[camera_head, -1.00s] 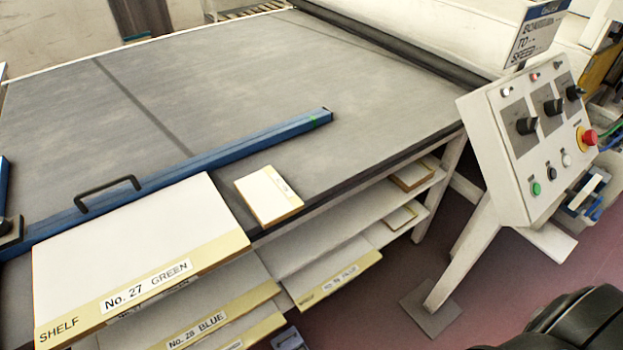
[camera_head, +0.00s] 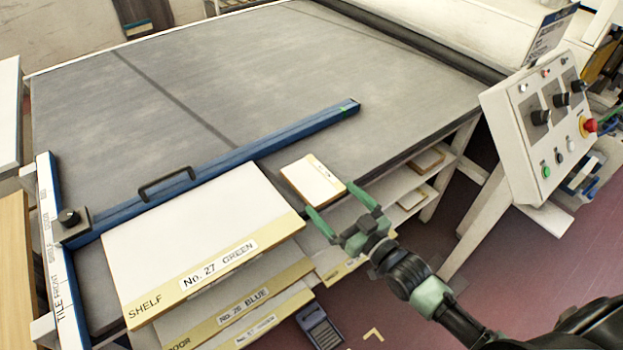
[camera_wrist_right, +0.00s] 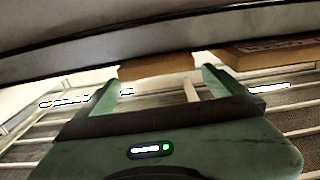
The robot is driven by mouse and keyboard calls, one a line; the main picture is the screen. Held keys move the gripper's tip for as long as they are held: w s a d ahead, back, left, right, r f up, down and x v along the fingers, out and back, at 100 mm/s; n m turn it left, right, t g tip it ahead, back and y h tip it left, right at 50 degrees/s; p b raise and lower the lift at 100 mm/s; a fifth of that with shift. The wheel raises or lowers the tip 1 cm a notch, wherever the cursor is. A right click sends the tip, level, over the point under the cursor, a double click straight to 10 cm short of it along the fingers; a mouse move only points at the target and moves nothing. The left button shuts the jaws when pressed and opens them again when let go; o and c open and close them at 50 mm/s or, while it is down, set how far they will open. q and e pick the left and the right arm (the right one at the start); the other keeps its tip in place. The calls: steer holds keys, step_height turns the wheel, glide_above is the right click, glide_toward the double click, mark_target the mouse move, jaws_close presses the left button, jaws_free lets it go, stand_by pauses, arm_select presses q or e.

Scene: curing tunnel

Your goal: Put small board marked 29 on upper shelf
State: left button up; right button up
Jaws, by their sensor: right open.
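A small white board with a tan edge (camera_head: 313,180) lies flat on the grey table near its front edge; its label is too small to read. My right gripper (camera_head: 332,202) is open at the board's near end, its fingers toward the two sides. In the right wrist view a tan board edge (camera_wrist_right: 157,67) shows beyond and between the open fingers (camera_wrist_right: 160,85); I cannot tell whether they touch it. The upper shelf (camera_head: 398,180) under the table is partly hidden by my gripper and holds another small board (camera_head: 428,160). My left gripper is out of view.
A large board marked No. 27 GREEN (camera_head: 200,230) lies left of the small board, with more boards below it. A blue bar with a handle (camera_head: 240,155) crosses the table. A control box (camera_head: 545,135) stands at the right. A lower shelf holds another small board (camera_head: 412,197).

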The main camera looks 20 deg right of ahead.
mark_target(312, 179)
steer(key=x, duration=0.4)
steer(key=shift+p, duration=0.35)
steer(key=shift+w+a, duration=0.15)
steer(key=shift+w, duration=0.35)
steer(key=x, duration=0.1)
steer(key=p+x, duration=0.1)
steer(key=x, duration=0.2)
steer(key=shift+w+f, duration=0.3)
steer(key=shift+w, duration=0.05)
steer(key=c, duration=1.3)
steer(key=shift+r, duration=0.15)
